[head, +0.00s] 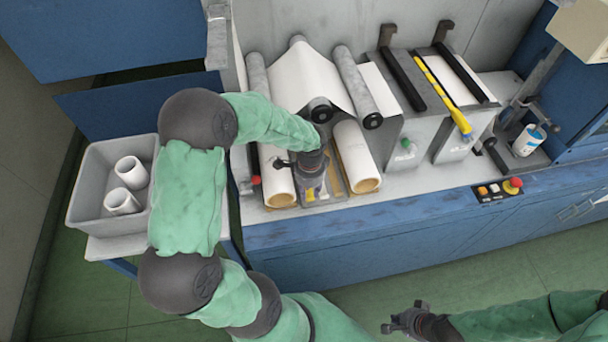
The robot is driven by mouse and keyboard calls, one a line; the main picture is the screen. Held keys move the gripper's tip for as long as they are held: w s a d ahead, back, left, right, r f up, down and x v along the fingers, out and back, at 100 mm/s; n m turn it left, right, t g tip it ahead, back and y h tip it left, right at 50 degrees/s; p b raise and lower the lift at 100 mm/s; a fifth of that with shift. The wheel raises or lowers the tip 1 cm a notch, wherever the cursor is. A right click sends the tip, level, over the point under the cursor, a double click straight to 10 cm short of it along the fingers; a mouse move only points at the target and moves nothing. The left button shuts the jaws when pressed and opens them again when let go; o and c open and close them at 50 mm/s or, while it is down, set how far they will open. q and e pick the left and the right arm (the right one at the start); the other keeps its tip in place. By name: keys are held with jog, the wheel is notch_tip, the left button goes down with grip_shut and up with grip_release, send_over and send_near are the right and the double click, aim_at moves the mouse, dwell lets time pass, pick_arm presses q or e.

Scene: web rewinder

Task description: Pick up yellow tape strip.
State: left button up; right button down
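Small yellow patches (311,194), possibly tape, show at the front of the machine between two white rolls, just below my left gripper (308,187). The gripper points down there and covers much of that spot. I cannot tell if its fingers touch or hold anything.
White rolls (276,176) and (356,158) flank my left gripper. White web (308,80) runs over rollers behind it. A grey bin (88,215) with white cores stands left. A button panel (497,190) and a white-blue canister (528,140) are right. The green floor ahead is clear.

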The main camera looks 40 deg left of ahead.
aim_at(309, 202)
pick_arm(q)
notch_tip(309, 202, down, 4)
jog(key=shift+f+b, duration=0.2)
jog(key=shift+b, duration=0.25)
grip_shut()
jog(key=shift+r, duration=0.15)
